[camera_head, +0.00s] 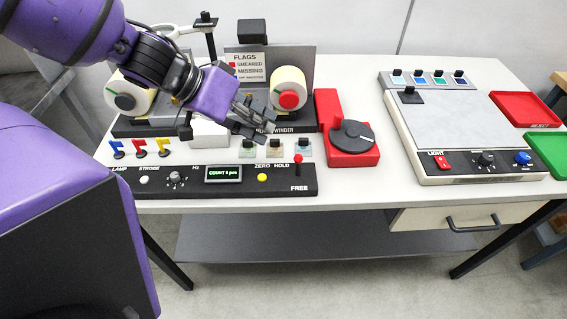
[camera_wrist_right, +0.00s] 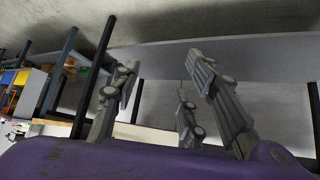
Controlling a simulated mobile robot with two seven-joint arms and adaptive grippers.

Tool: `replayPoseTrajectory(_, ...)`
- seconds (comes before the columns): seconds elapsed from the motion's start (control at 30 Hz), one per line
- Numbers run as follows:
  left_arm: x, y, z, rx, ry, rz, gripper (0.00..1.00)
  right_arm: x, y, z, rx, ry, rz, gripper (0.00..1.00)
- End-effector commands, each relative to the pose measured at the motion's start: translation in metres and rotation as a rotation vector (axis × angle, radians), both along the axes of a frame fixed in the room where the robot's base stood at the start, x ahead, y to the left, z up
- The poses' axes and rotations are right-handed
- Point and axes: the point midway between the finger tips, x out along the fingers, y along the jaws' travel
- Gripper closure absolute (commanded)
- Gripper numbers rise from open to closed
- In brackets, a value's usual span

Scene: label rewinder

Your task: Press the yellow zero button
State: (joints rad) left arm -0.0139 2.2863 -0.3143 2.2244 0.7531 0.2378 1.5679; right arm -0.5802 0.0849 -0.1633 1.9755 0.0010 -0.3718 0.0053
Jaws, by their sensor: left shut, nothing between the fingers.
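The yellow zero button (camera_head: 262,178) is a small round button on the black control panel (camera_head: 225,190), below the ZERO label. It is fully visible, between the green-lit count display (camera_head: 224,174) and the red-topped lever (camera_head: 298,166). My left gripper (camera_head: 262,133) is shut and empty. It reaches over the rewinder from the upper left and appears in the picture above the button, apart from it. My right gripper (camera_wrist_right: 160,95) shows only in the right wrist view. Its fingers are spread wide with nothing between them, and the table is in the background.
The label rewinder with two rolls (camera_head: 289,88) stands behind the panel. A red dispenser (camera_head: 346,135) is to its right. Several small stamps stand behind the panel. A light box (camera_head: 455,130), red tray (camera_head: 525,108) and green tray (camera_head: 550,150) are further right.

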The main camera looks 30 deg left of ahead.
Motion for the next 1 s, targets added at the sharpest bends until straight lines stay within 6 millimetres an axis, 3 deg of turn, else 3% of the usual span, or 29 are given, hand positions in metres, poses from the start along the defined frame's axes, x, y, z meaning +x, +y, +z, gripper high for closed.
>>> replayPoseTrajectory(0.17,-0.001,-0.003,0.002,-0.060,0.047,0.059,1.00,0.001,0.001,0.001,0.001,-0.003,0.002,0.60)
replayPoseTrajectory(0.4,0.000,-0.003,0.002,-0.062,0.050,0.064,1.00,-0.014,0.005,-0.006,0.008,0.028,-0.002,0.60)
replayPoseTrajectory(0.57,0.000,-0.003,-0.001,-0.062,0.050,0.063,1.00,-0.010,0.005,-0.006,0.008,0.021,-0.001,0.60)
replayPoseTrajectory(0.73,-0.001,-0.003,-0.017,-0.064,0.054,0.064,1.00,-0.005,0.002,-0.009,0.003,0.012,-0.001,0.60)
replayPoseTrajectory(1.0,-0.001,-0.003,-0.057,-0.063,0.055,0.064,1.00,-0.017,-0.003,-0.027,-0.007,0.034,-0.007,0.60)
